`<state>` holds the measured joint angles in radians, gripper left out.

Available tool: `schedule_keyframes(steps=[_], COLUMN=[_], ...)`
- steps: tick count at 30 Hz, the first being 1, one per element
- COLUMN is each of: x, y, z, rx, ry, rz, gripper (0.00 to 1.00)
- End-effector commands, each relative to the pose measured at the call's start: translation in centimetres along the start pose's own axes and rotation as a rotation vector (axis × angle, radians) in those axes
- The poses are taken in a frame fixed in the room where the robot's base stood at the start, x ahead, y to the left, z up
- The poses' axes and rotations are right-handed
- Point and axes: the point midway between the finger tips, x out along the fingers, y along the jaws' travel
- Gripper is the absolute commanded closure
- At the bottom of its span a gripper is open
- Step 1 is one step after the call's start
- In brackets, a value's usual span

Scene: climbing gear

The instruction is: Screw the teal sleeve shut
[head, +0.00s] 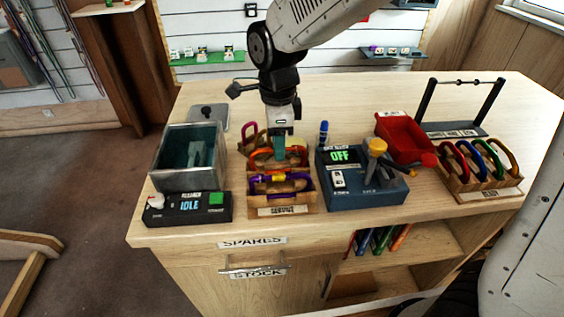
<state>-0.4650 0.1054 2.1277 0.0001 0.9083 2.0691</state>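My gripper (280,132) points down over the wooden tray labelled SERVICE (284,210), at its back part. A small teal piece (279,149) shows directly under the gripper's tip. I cannot tell whether it is the teal sleeve or part of the fingers. An orange carabiner (262,155) stands in the tray right by it. In front of it is a purple carabiner (302,181) with a yellow sleeve (269,178). A magenta carabiner (249,132) stands at the back left. The finger gap is too small to make out.
Left of the tray are a grey open-topped tank (160,160) and a black box reading IDLE (188,209). Right are a blue device reading OFF (378,192), a red bin (404,140), a rack of coloured carabiners (484,180) and a black bar stand (425,100). The back table is clear.

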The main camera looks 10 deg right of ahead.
Motion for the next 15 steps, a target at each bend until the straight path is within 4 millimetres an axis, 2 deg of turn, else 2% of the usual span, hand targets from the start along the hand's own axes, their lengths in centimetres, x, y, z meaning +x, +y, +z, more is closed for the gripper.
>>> schedule_keyframes(steps=[15], x=[-1.14], y=[-0.03], z=[0.00], rx=[0.000], ry=[0.000], rz=[-0.001], gripper=[0.60])
